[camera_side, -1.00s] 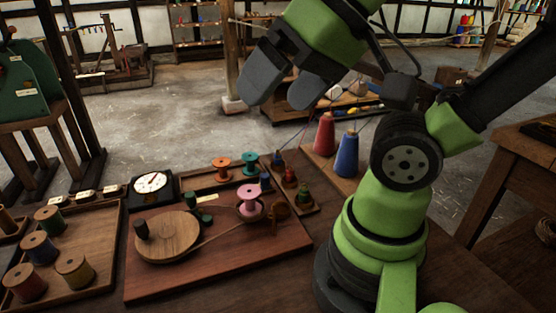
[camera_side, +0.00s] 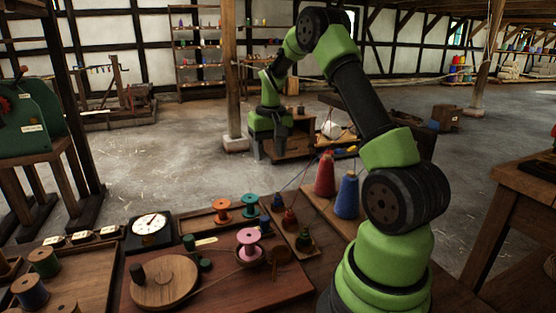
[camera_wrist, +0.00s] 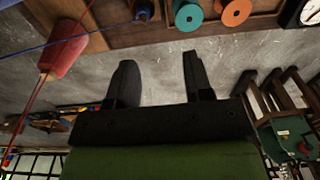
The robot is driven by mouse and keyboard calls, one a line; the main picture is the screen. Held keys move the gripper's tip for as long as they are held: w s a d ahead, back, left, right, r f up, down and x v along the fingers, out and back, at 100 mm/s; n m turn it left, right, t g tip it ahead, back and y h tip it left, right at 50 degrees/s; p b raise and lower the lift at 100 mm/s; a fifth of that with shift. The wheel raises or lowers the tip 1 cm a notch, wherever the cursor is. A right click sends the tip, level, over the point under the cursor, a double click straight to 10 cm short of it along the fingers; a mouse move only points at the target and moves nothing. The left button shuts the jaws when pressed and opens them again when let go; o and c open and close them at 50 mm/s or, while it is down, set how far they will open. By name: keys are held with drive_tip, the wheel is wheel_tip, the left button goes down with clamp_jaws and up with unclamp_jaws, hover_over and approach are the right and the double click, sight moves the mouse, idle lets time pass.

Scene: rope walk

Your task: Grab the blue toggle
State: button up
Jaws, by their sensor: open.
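A small blue piece (camera_side: 278,201), likely the blue toggle, stands at the far end of a narrow wooden strip (camera_side: 318,254), in line with a red piece (camera_side: 289,219) and a green piece (camera_side: 304,241). Its exact shape is too small to tell. My gripper (camera_side: 270,148) is open and empty, fingers pointing down, and appears well beyond the bench's far edge, apart from the pieces. In the wrist view the open fingers (camera_wrist: 160,62) have bare floor between them. A small dark blue piece (camera_wrist: 143,11) shows at the top edge, partly cut off; I cannot tell which one it is.
A red cone (camera_side: 325,174) and a blue cone (camera_side: 347,196) with threads stand right of the strip. Orange (camera_side: 222,210), teal (camera_side: 250,206) and pink (camera_side: 249,244) spools, a dial (camera_side: 150,230) and a round wooden disc (camera_side: 165,281) crowd the bench. Beyond is open floor.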

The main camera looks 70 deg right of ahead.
sight(278, 196)
drive_tip(key=shift+g, duration=0.3)
drive_tip(key=d+f, duration=0.1)
drive_tip(key=f, duration=0.8)
drive_tip(key=s+d+f, duration=0.1)
drive_tip(key=f, duration=0.4)
drive_tip(key=shift+d+f, duration=0.25)
drive_tip(key=shift+d, duration=0.05)
drive_tip(key=shift+c, duration=0.2)
drive_tip(key=c, duration=0.6)
drive_tip(key=shift+r, duration=4.05)
drive_tip(key=shift+c, duration=0.2)
